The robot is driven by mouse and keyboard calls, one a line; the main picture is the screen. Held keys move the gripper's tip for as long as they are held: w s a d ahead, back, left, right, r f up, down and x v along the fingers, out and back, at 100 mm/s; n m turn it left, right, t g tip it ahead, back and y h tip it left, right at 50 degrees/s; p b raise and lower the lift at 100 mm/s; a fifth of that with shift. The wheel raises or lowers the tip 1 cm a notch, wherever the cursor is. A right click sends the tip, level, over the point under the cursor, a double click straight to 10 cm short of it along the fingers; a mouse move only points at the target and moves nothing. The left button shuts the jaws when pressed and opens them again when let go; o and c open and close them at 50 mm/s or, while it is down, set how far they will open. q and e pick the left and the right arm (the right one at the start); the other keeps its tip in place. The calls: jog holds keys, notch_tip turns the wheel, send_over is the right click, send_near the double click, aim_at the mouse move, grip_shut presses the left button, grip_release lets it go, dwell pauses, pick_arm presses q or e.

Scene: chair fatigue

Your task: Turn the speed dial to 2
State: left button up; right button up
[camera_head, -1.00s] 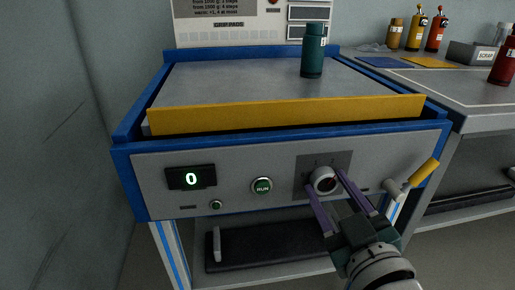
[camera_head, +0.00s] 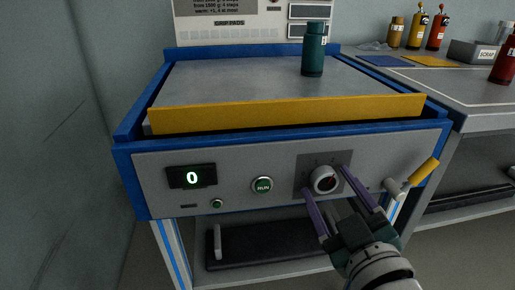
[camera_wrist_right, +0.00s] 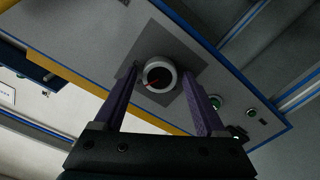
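The speed dial (camera_head: 324,180) is a round light knob with a red pointer mark, on a dark square plate (camera_head: 304,172) on the grey front panel. It also shows in the right wrist view (camera_wrist_right: 160,75), between the fingers. My right gripper (camera_head: 325,180) is open, with its two purple fingers on either side of the dial. In the right wrist view (camera_wrist_right: 162,85) gaps show between the fingers and the knob. The numbers around the dial are too small to read. My left gripper is out of view.
A display (camera_head: 191,177) reads 0, left of the green RUN button (camera_head: 262,185). A yellow bar (camera_head: 285,113) runs above the panel. A yellow-handled lever (camera_head: 423,173) sticks out right of the dial. A teal bottle (camera_head: 313,50) stands on the bench top.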

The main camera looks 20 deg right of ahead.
jog(key=shift+o, duration=0.6)
jog(key=shift+s, duration=0.3)
jog(key=p+v, duration=0.2)
jog(key=v, duration=0.7)
jog(key=shift+s+a, duration=0.15)
